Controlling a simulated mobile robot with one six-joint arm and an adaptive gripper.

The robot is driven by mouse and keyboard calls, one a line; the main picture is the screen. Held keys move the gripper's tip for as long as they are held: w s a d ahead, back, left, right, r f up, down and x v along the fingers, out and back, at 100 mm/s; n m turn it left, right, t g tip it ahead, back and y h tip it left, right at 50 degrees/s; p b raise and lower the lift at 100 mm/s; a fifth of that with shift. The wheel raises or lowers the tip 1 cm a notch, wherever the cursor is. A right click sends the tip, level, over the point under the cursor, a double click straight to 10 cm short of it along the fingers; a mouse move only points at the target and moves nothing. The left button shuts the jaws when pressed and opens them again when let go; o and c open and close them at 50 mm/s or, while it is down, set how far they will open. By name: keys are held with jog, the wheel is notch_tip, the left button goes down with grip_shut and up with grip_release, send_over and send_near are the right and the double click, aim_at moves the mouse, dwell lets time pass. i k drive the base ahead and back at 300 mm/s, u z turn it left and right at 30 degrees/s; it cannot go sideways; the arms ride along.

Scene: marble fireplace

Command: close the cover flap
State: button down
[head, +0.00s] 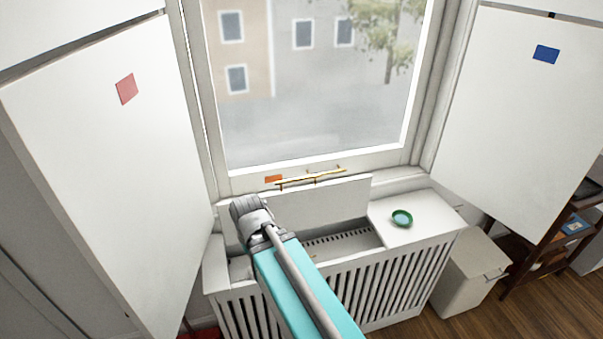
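The cover flap (335,200) is a white panel on top of the slatted white radiator cover (385,282), below the window. It stands raised and tilted back towards the sill. Under it the opening shows a slotted grille (345,238). The grey end of my arm, with my gripper (245,206), is in front of the flap's left part and hides some of it. I cannot make out the fingers, nor whether they touch the flap.
A green dish (402,218) sits on the cover's flat right top. A brass bar (313,177) and an orange patch (273,179) are at the window's lower rail. Large white panels (105,160) (515,120) flank the window. A white bin (470,268) and dark shelf (540,252) stand right.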

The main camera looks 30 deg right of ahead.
aim_at(315, 205)
jog(key=u, duration=0.15)
jog(key=k, duration=1.2)
jog(key=z, duration=0.65)
jog(key=i, duration=1)
jog(key=u, duration=0.1)
